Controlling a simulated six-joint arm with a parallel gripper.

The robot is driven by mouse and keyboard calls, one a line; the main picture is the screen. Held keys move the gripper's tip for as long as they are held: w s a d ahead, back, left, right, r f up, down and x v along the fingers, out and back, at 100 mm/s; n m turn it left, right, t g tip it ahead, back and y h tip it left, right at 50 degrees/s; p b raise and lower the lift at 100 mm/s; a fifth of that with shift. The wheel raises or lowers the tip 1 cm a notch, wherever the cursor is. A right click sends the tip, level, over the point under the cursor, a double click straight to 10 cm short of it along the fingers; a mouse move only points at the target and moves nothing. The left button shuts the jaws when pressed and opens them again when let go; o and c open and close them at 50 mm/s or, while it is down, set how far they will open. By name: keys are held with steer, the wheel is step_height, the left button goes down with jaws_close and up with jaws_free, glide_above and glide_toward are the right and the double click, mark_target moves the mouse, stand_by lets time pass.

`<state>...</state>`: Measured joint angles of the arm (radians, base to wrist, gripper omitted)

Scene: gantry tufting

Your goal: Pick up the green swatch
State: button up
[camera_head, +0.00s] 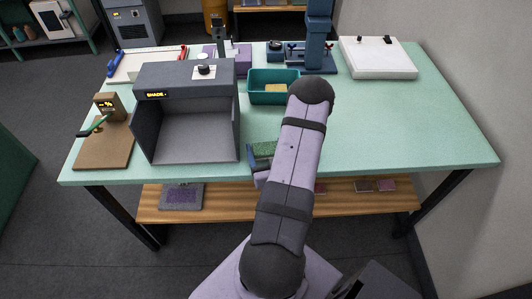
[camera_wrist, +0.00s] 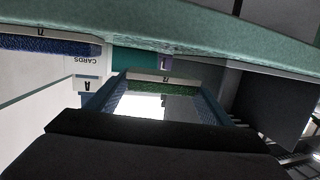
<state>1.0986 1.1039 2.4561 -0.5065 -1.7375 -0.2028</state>
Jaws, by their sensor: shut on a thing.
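The green swatch (camera_head: 263,149) shows in the head view near the front edge of the table, just left of my arm. In the wrist view its green pile (camera_wrist: 148,86) spans the space between two blue-grey fingers. My gripper (camera_wrist: 155,91) is shut on the swatch. In the head view my gripper (camera_head: 260,166) is mostly hidden behind my arm, with a dark part showing under the swatch. The swatch's far side and its exact height above the table cannot be told.
A grey booth marked SHADE (camera_head: 187,72) stands to the left. A teal bin (camera_head: 252,98) holding a yellowish piece is behind. A blue press (camera_head: 312,58) and white board (camera_head: 378,70) stand at the back. The table's right side is clear. A wooden shelf (camera_head: 235,203) with swatches lies below.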

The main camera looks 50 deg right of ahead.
mark_target(266, 148)
step_height(266, 148, up, 5)
steer(key=shift+r+p, duration=0.1)
steer(key=shift+p, duration=0.25)
steer(key=shift+r+p, duration=0.75)
steer(key=shift+p, duration=0.2)
